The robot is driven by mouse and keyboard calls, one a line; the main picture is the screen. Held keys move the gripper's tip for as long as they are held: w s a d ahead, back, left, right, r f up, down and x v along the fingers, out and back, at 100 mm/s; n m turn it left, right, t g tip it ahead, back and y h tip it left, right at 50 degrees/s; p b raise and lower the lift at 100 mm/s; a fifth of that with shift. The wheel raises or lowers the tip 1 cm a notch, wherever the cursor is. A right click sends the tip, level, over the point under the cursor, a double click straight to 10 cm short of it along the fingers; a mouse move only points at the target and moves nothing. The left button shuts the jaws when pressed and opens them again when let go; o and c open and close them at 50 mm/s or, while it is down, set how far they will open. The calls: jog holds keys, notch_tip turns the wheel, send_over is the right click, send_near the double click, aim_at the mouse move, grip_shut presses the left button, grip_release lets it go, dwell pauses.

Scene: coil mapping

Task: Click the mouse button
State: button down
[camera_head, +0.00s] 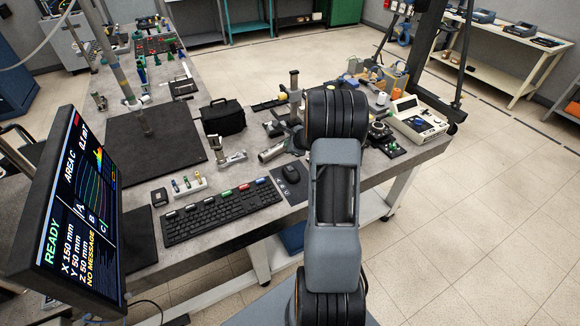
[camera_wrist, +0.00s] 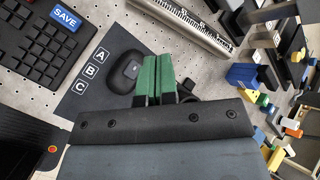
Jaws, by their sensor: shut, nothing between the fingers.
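The black mouse (camera_head: 291,174) lies on a dark mat (camera_head: 296,192) to the right of the keyboard. In the wrist view the mouse (camera_wrist: 124,70) is just left of my gripper's green fingertips (camera_wrist: 156,57), and the mat (camera_wrist: 70,107) carries the white letters A, B and C. The two green fingers are together with nothing between them. They overlap the mouse's right side in the picture; I cannot tell whether they touch it. In the head view my arm hides my gripper.
A black keyboard (camera_head: 221,212) is left of the mat, with a blue SAVE key (camera_wrist: 65,17) in the wrist view. A monitor (camera_head: 70,215) reading READY stands at the left. Colored blocks clutter the wrist view's right.

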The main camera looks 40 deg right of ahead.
jog(key=shift+f, duration=0.1)
dwell(0.3)
jog(key=b, duration=0.6)
send_over(289, 169)
notch_tip(289, 169, down, 8)
jog(key=shift+d+r, duration=0.15)
jog(key=shift+r, duration=0.1)
jog(key=shift+f+b, duration=0.55)
jog(key=shift+f, duration=0.05)
jog(key=shift+f+b, duration=0.8)
jog(key=shift+b, duration=0.35)
dwell(1.7)
jog(key=shift+r, duration=0.15)
jog(key=shift+r+p, duration=0.5)
jog(key=shift+r, duration=0.2)
jog(key=shift+r, duration=0.1)
jog(key=shift+r+p, duration=1.9)
jog(key=shift+r, duration=0.55)
